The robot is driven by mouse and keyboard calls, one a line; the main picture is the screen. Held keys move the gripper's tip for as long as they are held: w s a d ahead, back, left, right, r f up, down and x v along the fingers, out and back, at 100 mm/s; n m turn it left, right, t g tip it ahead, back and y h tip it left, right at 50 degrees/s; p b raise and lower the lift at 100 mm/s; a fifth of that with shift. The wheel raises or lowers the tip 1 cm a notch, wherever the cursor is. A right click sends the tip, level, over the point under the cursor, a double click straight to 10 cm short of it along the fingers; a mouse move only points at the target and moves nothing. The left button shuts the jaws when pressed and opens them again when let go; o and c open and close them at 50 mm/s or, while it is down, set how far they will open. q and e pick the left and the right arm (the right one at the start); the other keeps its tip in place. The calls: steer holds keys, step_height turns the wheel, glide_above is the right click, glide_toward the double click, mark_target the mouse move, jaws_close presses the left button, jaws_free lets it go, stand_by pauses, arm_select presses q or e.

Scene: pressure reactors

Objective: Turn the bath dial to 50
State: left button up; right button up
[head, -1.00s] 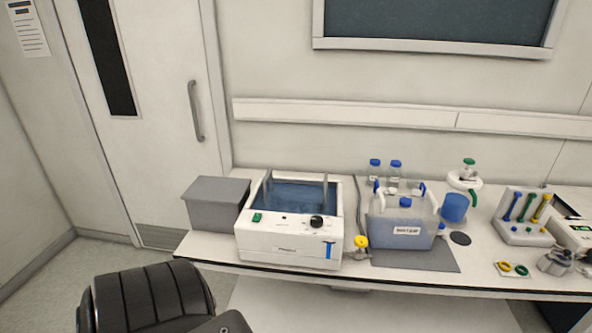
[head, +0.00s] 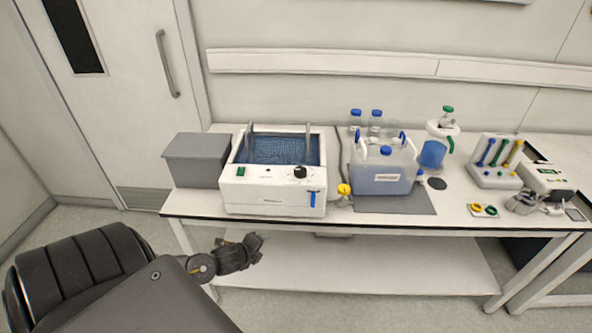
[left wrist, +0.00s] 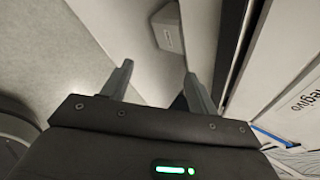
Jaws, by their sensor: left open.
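The white water bath (head: 270,198) stands on the left part of the bench, with blue water in its open basin. Its black round dial (head: 300,172) is on the upper right of the front panel; its setting is too small to read. A green switch (head: 240,171) and a blue lever (head: 313,198) are on the same panel. My left gripper (head: 262,240) is below and in front of the bench edge, left of centre, apart from the bath. In the left wrist view its two fingers (left wrist: 158,82) are spread with nothing between them. My right gripper is out of view.
A grey box (head: 195,160) stands left of the bath. A yellow-topped valve (head: 344,190) and a blue-liquid container (head: 385,172) on a grey mat stand to its right. The bench's front edge (head: 400,221) lies between my left gripper and the bath.

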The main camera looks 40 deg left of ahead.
arm_select(q)
steer(key=w+d+r+m+t+h, duration=0.1)
steer(key=w+d+r+m+t, duration=0.1)
steer(key=r+m, duration=0.6)
steer(key=w+d+r+m+t+h, duration=0.1)
steer(key=w+r+m+h, duration=0.15)
steer(key=r, duration=0.95)
steer(key=m+t, duration=0.1)
steer(key=m, duration=0.8)
glide_toward(298, 171)
steer(key=shift+h, duration=0.35)
steer(key=p+x, duration=0.1)
steer(key=x, duration=0.1)
steer(key=p+x, duration=0.1)
steer(key=x, duration=0.5)
steer(key=shift+w+a+r+p, duration=0.15)
steer(key=shift+a+p, duration=0.1)
steer(key=shift+p, duration=0.15)
steer(key=shift+w+d+f, duration=0.1)
steer(key=shift+w+f, duration=0.3)
steer(key=shift+w, duration=0.15)
steer(key=shift+c, duration=0.2)
steer(key=c, duration=0.9)
